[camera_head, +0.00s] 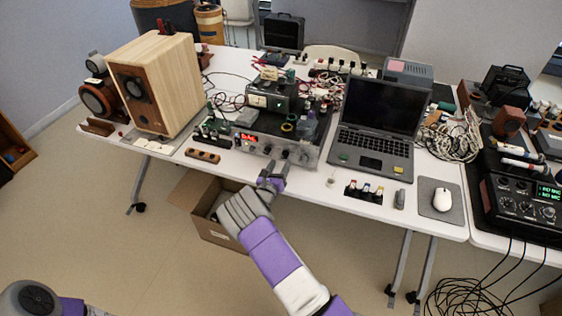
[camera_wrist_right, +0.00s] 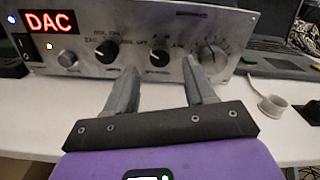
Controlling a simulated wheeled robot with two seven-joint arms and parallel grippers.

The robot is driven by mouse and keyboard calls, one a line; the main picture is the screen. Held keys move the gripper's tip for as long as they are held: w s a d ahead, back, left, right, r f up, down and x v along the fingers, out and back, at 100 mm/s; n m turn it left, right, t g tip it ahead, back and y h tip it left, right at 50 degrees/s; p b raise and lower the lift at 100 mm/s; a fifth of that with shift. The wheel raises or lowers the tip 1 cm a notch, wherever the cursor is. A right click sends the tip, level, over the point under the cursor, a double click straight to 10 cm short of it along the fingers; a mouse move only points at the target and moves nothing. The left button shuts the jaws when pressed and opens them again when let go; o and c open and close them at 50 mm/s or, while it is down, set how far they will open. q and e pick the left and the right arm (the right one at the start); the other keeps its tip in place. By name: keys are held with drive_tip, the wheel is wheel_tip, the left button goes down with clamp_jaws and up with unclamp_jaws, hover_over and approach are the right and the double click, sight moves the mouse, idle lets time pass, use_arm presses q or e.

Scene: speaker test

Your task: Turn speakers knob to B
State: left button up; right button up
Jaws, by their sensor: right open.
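The silver amplifier (camera_head: 268,138) stands near the table's front edge, with a lit red display. In the right wrist view its front panel (camera_wrist_right: 135,20) carries the red "DAC" display (camera_wrist_right: 50,20), a small silver knob (camera_wrist_right: 67,57), two black knobs and a large silver knob (camera_wrist_right: 213,57). The right black knob (camera_wrist_right: 158,57) shows between my fingertips; the left black knob (camera_wrist_right: 107,50) is left of them. The small lettering is too blurred to tell which is the speakers knob. My right gripper (camera_head: 271,177), also in the wrist view (camera_wrist_right: 159,66), is open before the panel. Contact is unclear.
A laptop (camera_head: 372,150) stands right of the amplifier, with a mouse (camera_head: 442,199) farther right. A wooden speaker (camera_head: 172,85) stands at left. An open cardboard box (camera_head: 190,196) is below the table edge.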

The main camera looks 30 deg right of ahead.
sight(284, 157)
drive_tip(key=shift+b+x, duration=0.3)
drive_tip(key=shift+x, duration=1.45)
drive_tip(key=shift+f, duration=0.1)
clamp_jaws()
